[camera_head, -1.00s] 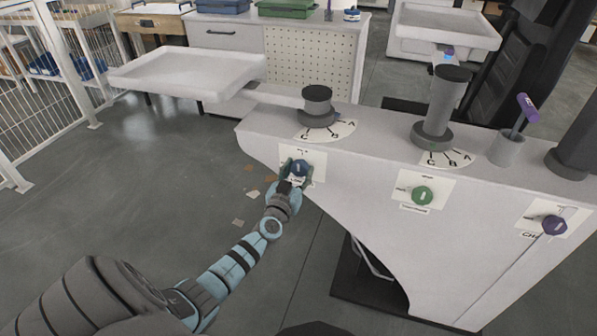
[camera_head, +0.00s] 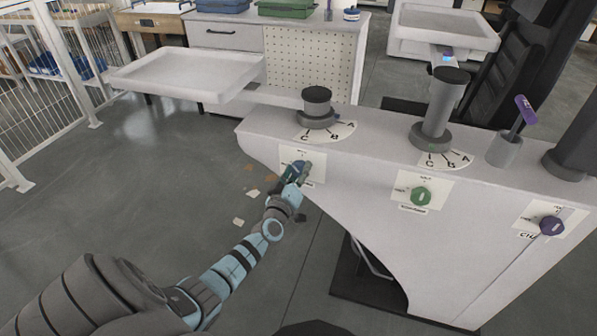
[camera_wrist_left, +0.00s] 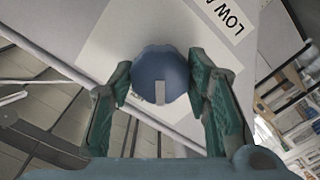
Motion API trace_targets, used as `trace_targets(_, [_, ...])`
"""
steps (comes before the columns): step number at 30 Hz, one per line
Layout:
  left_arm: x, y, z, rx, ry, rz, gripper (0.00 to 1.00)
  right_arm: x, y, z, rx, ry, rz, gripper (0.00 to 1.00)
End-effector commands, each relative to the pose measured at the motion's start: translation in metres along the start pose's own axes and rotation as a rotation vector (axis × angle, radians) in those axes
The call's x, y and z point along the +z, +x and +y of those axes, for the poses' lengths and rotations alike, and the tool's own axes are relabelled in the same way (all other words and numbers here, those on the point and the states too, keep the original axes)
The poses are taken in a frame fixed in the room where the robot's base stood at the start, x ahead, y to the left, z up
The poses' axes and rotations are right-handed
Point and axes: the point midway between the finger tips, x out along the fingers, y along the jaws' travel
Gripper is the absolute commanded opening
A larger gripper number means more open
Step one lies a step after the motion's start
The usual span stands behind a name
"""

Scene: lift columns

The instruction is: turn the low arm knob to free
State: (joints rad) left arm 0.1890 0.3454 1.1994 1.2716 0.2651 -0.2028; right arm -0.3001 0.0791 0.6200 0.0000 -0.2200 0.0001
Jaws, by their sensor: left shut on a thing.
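The low arm knob is a dark blue round knob (camera_head: 298,167) on a pale label plate at the left end of the machine's front face. In the left wrist view the knob (camera_wrist_left: 161,78) shows a light pointer mark toward the bottom of the picture, and part of a "LOW A..." label (camera_wrist_left: 231,17) shows at the top right. My left gripper (camera_head: 296,172) is at the knob, with its green fingers on either side of it, shut on it. The left gripper (camera_wrist_left: 161,85) hides part of the plate in the head view. My right gripper is not in view.
A green knob (camera_head: 421,196) and a purple knob (camera_head: 551,225) sit further right on the same face. Above are grey posts with letter dials, such as the low post (camera_head: 317,108). A white tray (camera_head: 190,72) juts out left. Open floor lies left.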

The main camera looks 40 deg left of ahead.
Motion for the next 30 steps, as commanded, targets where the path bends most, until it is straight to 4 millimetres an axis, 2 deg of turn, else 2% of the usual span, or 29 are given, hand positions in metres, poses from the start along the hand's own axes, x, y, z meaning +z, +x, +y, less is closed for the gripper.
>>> trace_targets(18, [0.0010, -0.0003, -0.0008, -0.002, -0.573, -0.001, 0.16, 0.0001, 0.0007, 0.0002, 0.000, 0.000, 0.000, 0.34])
trace_targets(30, [0.0012, -0.0004, -0.0007, -0.002, -0.820, -0.002, 0.16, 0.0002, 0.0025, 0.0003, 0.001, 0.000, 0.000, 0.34])
